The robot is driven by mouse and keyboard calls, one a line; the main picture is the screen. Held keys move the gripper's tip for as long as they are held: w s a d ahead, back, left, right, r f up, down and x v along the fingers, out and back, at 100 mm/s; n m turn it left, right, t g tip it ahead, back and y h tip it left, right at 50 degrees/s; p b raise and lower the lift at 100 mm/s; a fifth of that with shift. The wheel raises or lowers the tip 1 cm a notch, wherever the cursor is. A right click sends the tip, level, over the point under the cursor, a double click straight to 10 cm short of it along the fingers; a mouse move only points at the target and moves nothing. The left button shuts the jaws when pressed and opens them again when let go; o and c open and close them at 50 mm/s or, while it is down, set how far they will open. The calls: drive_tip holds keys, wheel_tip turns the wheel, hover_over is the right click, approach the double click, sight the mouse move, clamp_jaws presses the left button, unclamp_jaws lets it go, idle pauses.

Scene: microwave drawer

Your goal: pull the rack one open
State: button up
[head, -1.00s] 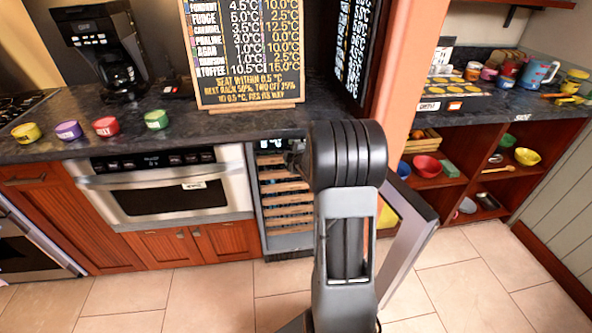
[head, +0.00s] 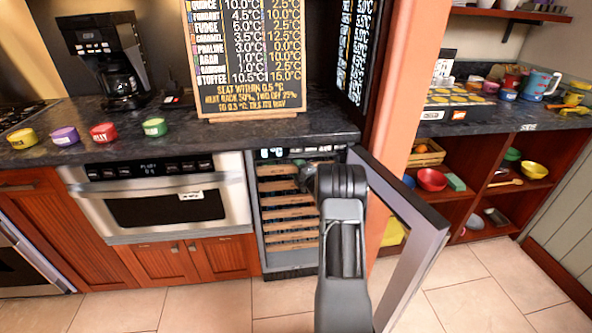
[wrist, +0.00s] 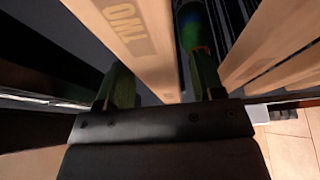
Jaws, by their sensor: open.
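An open cooler cabinet (head: 260,240) holds several wooden-fronted racks (head: 285,213), all looking pushed in. Their labels are too small to read in the head view, so I cannot tell which is rack one. In the head view my arm hides part of the racks.
The cooler's door (head: 415,240) stands swung open to the right of my arm. An oven (head: 160,200) is to the left. The counter (head: 240,133) above carries a menu board (head: 250,60) and several coloured tins. Tiled floor is clear in front.

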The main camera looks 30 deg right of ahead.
drive_tip(key=shift+w, duration=0.65)
drive_tip(key=shift+c, duration=0.3)
clamp_jaws()
